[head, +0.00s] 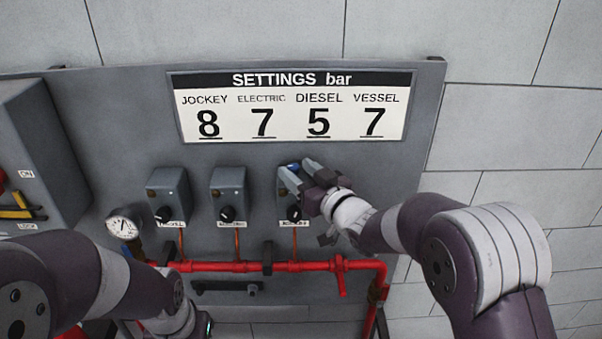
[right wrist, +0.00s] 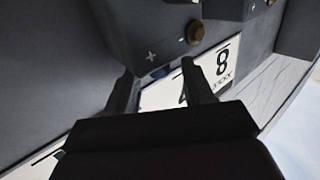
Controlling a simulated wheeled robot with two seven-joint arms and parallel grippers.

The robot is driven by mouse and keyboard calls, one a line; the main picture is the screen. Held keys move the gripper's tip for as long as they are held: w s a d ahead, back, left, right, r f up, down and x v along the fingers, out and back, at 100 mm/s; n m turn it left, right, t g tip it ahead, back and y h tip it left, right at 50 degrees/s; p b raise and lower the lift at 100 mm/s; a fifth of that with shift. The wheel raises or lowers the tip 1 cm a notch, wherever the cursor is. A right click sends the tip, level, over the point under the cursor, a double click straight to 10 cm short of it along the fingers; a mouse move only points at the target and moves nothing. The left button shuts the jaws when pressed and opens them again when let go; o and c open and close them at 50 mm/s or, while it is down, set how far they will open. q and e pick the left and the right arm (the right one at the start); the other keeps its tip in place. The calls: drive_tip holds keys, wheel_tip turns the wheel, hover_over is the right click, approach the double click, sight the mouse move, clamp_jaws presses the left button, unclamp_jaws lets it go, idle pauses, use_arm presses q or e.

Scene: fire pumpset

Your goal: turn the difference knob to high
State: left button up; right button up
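Three grey switch boxes hang on the panel: left (head: 168,188), middle (head: 228,184) and right (head: 284,205). Each has a black round knob low on its front, such as the right box's black knob (head: 294,213). My right gripper (head: 298,167) is at the top of the right box. Its fingers are apart. A small blue part (right wrist: 161,71) shows between the fingertips in the right wrist view; I cannot tell if they touch it. A brown knob (right wrist: 195,32) beside plus and minus marks sits on the box. I cannot read which knob is "difference". My left gripper (head: 188,322) is low, its fingers unclear.
A settings sign (head: 290,105) hangs above the boxes. A red pipe (head: 225,267) runs below them, with a pressure gauge (head: 124,223) at left. A grey cabinet (head: 40,150) stands out at far left. Bare wall lies right of the panel.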

drive_tip(key=shift+s+d+f+b, duration=0.2)
drive_tip(key=shift+s+d+b, duration=0.15)
drive_tip(key=shift+b, duration=0.1)
drive_tip(key=b+v, duration=0.4)
drive_tip(key=v, duration=0.7)
drive_tip(key=shift+s+r, duration=0.2)
drive_tip(key=shift+s, duration=0.1)
drive_tip(key=shift+d, duration=0.15)
